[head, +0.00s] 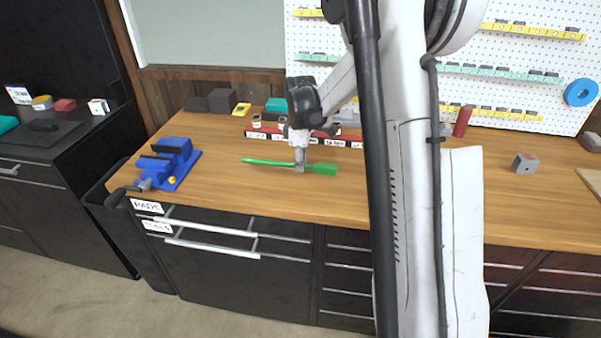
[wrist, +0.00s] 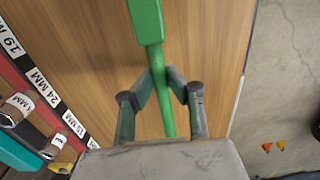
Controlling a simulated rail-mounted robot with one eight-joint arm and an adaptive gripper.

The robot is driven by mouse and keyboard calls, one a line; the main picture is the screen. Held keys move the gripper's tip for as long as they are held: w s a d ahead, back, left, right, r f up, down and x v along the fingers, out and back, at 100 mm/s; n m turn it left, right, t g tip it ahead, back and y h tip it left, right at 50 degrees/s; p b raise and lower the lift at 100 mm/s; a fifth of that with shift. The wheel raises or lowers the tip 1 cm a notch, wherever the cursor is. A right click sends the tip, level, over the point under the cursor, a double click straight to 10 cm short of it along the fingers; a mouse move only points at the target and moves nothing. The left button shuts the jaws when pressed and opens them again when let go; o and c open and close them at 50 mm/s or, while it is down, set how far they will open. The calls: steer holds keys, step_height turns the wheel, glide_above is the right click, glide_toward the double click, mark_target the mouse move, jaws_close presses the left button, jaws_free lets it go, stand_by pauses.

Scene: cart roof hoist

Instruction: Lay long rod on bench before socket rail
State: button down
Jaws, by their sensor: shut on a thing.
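The long green rod (head: 262,162) has a thin shaft and a thicker block-like end on the right. It lies level over the wooden bench (head: 235,193), in front of the red socket rail (head: 275,137) and roughly along it. My gripper (head: 299,168) points down and is shut on the shaft. The wrist view shows both fingertips (wrist: 168,78) closed around the green rod (wrist: 148,22), near its thick end. I cannot tell whether the rod touches the bench. The labelled socket rail (wrist: 62,112) runs along the left of the wrist view, apart from the rod.
A blue vise (head: 172,165) stands at the bench's left. Dark blocks (head: 221,100) and a teal block (head: 276,105) sit behind. Bare bench lies in front of the rod.

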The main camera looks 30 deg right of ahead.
mark_target(301, 180)
steer(key=shift+f+p, duration=0.3)
steer(key=shift+f, duration=1.65)
steer(key=shift+f, duration=0.1)
steer(key=shift+f, duration=0.1)
steer(key=c, duration=1.8)
jaws_free()
steer(key=shift+o, duration=0.2)
steer(key=shift+r, duration=0.2)
